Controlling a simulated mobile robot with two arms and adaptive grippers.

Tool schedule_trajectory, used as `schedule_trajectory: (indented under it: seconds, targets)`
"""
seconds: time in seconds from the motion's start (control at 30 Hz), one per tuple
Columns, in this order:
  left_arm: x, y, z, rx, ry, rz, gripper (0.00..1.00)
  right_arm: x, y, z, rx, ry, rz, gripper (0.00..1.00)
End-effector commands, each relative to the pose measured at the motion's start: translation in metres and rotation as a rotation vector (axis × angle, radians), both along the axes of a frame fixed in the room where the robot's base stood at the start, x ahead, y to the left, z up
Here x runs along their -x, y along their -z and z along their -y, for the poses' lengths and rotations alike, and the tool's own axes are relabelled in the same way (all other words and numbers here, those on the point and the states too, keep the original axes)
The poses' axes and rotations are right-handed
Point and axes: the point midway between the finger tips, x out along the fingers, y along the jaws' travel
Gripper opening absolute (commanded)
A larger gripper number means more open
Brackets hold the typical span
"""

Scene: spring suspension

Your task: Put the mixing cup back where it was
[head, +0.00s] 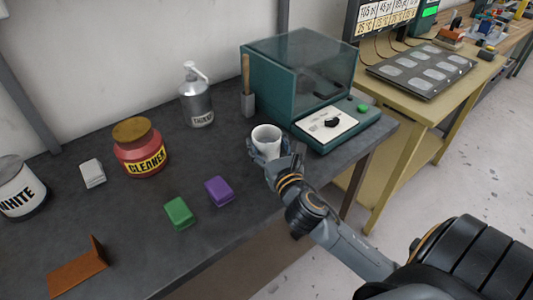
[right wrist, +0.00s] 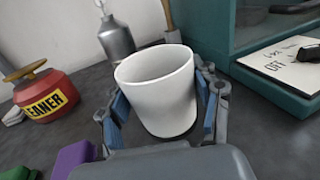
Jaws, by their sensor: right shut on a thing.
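The white mixing cup (head: 266,141) is upright at the dark table, in front of the teal machine. My right gripper (head: 268,155) is shut on it, with a finger on each side of the cup. In the right wrist view the cup (right wrist: 157,92) fills the middle between the fingers, and its open rim faces up. I cannot tell whether its base touches the table. My left gripper is not in view.
A teal machine (head: 262,80) with a clear lid stands behind the cup. A metal bottle (head: 196,104), a red cleaner jar (head: 142,160), a white can (head: 20,190), and purple (head: 219,190), green (head: 178,212) and white (head: 92,173) blocks stand left. Bare table (head: 120,225) lies front left.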

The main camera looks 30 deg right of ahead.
Motion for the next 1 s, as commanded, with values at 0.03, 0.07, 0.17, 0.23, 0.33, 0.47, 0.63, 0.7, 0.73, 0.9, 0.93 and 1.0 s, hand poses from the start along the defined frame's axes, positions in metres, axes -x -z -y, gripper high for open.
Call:
schedule_trajectory:
  seconds: [0.03,0.07,0.17,0.23,0.33,0.47,0.63,0.7,0.73,0.9,0.93,1.0]
  targets:
    - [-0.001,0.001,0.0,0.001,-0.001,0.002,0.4,-0.002,0.003,0.001,-0.001,0.001,0.001,0.18]
    - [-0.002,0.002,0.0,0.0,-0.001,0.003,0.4,-0.004,0.006,0.002,-0.001,0.001,0.001,0.18]
    - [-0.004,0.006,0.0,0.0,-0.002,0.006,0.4,-0.005,0.023,0.002,-0.006,0.001,-0.003,0.18]
    - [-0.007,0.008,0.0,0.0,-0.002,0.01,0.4,-0.005,0.032,0.002,-0.005,0.001,-0.003,0.18]
    - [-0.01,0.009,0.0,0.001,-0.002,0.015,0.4,-0.005,0.037,0.002,-0.001,-0.001,-0.001,0.18]
    - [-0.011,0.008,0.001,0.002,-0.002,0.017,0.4,-0.005,0.037,0.002,0.0,-0.002,0.0,0.18]
    - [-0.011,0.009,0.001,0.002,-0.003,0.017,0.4,-0.005,0.038,0.002,0.0,-0.002,0.0,0.18]
    - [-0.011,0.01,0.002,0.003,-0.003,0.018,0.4,-0.005,0.041,0.002,0.0,-0.002,-0.001,0.18]
    - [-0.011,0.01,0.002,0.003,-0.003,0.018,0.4,-0.005,0.041,0.002,0.0,-0.002,-0.002,0.68]
    - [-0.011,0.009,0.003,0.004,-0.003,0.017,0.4,-0.004,0.04,0.002,0.0,-0.002,-0.002,0.86]
    - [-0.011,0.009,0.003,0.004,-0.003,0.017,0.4,-0.004,0.04,0.002,0.0,-0.002,-0.002,0.86]
    - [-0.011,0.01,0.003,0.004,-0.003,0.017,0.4,-0.004,0.04,0.002,0.0,-0.002,-0.002,0.86]
